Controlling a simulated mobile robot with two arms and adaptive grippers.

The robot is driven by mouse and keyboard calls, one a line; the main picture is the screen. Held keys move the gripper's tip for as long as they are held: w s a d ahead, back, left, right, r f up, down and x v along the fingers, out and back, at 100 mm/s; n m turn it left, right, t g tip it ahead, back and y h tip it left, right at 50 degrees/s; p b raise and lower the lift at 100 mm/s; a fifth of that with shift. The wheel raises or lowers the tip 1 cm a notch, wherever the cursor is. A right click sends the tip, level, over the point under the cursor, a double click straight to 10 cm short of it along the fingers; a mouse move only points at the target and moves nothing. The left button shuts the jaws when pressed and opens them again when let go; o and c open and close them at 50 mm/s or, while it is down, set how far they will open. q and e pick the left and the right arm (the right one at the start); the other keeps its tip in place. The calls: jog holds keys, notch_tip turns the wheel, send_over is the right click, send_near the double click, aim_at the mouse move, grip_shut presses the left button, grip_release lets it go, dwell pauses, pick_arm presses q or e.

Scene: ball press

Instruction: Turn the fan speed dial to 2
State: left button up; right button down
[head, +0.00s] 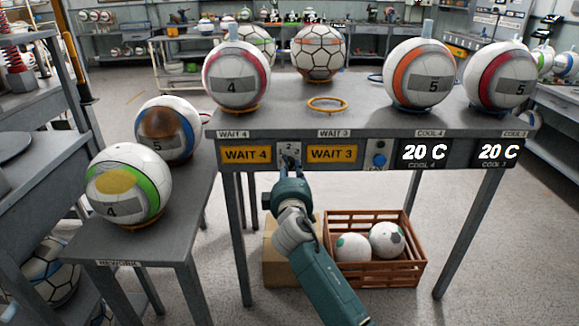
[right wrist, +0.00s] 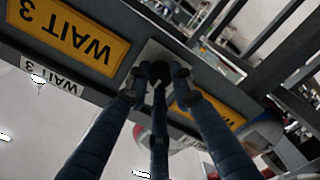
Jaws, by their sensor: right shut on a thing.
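The fan speed dial shows as a small pale plate (head: 289,149) with numerals on the table's front edge, between the WAIT 4 and WAIT 3 signs. A "2" seems to show at its top; the pointer setting cannot be read. My right gripper (head: 289,172) is in front of the plate and covers its lower part. In the right wrist view, my right gripper (right wrist: 159,75) has its fingers closed around the dark knob (right wrist: 160,71) of the dial, in front of the plate (right wrist: 150,54). My left gripper is not in view.
A blue button (head: 379,160) sits right of the WAIT 3 sign (head: 334,154). Two displays (head: 424,153) read 20 C. Several balls stand on the table (head: 345,122), around an empty orange ring (head: 327,104). A crate (head: 400,273) with two balls stands below.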

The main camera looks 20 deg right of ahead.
jog(key=shift+a+f, duration=0.1)
jog(key=c, duration=1.5)
grip_release()
jog(key=v, duration=1.2)
